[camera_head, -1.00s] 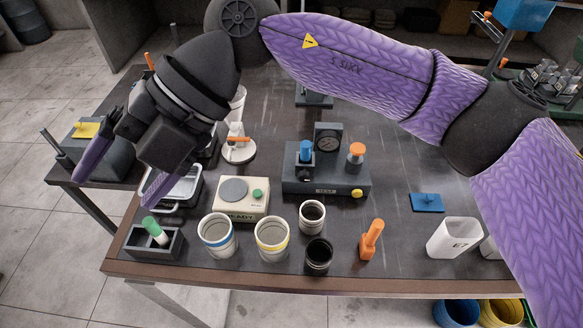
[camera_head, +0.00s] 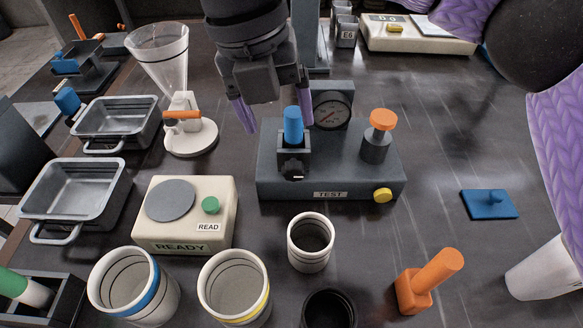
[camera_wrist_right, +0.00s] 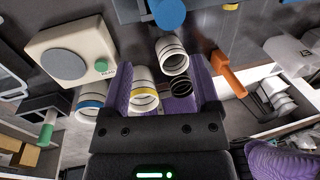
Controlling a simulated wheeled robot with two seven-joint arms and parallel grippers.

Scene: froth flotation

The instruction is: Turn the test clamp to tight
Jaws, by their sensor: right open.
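The dark grey test unit (camera_head: 330,180), labelled TEST, stands mid-table. On its left part is a small block holding an upright blue cylinder (camera_head: 293,125), with a dark knob (camera_head: 292,168) bearing a white mark at its front. An orange-topped post (camera_head: 382,122) stands on its right part. I cannot tell which of these parts is the test clamp. The cylinder's round top (camera_wrist_right: 168,12) shows in the right wrist view. My left gripper is not in view.
A cream READY box (camera_head: 188,222) is at left, with several cups in front, including a white one (camera_head: 310,243). A gauge (camera_head: 332,108) rises behind the unit. A funnel stand (camera_head: 190,137) is back left. An orange-handled tool (camera_head: 428,283) and blue plate (camera_head: 489,204) are right.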

